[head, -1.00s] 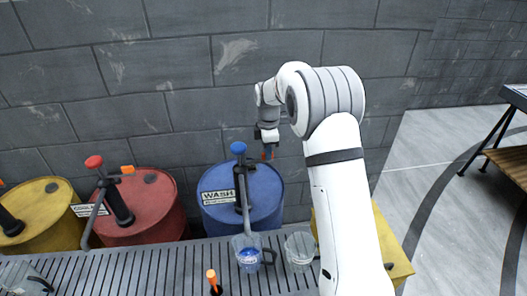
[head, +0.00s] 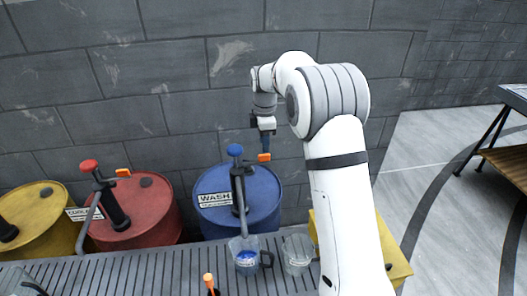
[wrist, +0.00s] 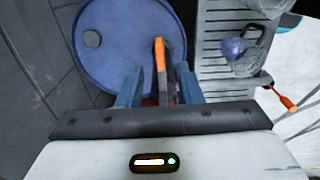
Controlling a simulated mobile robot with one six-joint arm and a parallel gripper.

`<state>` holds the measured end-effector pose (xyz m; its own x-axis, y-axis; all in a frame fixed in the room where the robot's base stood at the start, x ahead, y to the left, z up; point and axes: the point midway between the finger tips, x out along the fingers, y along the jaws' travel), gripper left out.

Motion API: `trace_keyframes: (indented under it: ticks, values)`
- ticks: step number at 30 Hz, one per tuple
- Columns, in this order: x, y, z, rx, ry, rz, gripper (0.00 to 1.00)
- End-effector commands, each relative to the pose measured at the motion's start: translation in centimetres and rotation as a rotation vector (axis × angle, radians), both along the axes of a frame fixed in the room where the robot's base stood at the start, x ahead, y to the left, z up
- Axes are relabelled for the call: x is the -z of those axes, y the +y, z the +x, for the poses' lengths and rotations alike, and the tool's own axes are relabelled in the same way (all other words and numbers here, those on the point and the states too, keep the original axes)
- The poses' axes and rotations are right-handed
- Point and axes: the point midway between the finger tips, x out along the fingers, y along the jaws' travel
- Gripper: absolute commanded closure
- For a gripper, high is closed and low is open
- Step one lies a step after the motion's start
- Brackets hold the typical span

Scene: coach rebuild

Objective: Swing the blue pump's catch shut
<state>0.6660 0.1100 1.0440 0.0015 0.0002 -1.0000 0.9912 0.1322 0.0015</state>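The blue pump (head: 238,180) stands on the blue drum (head: 265,200) labelled WASH, with a blue knob on top. Its orange-tipped catch (head: 264,157) sticks out to the right of the pump. In the wrist view the catch (wrist: 160,55) is a narrow orange bar on a dark arm. My gripper (head: 265,150) points down at the catch from above. In the wrist view my gripper (wrist: 158,88) has its two blue fingers apart, one on each side of the catch's line. I see gaps beside the bar; whether a finger touches it I cannot tell.
A jug (head: 245,262) with blue liquid stands under the blue pump's spout on the slatted bench (head: 130,268). An empty clear jug (head: 298,252) is to its right. A red drum (head: 150,215) and a yellow drum (head: 40,215) stand left. A grey wall (head: 160,75) rises behind.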

Motion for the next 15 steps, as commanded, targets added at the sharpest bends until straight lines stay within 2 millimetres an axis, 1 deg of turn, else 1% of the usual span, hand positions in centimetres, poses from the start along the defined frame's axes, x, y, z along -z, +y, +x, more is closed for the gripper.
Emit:
trace_keyframes:
  ticks: [1, 3, 6, 9, 15]
  values:
    - [-0.8, 0.0, 0.0, 0.0, -0.004, 0.001, 0.67]
    - [-1.7, 0.1, 0.0, -0.001, -0.003, 0.0, 0.67]
    - [-2.5, 0.1, -0.1, -0.001, 0.0, 0.0, 0.67]
    - [-2.8, 0.1, -0.1, -0.001, -0.001, 0.0, 0.67]
    - [-2.9, 0.1, -0.1, -0.001, 0.0, 0.0, 0.67]
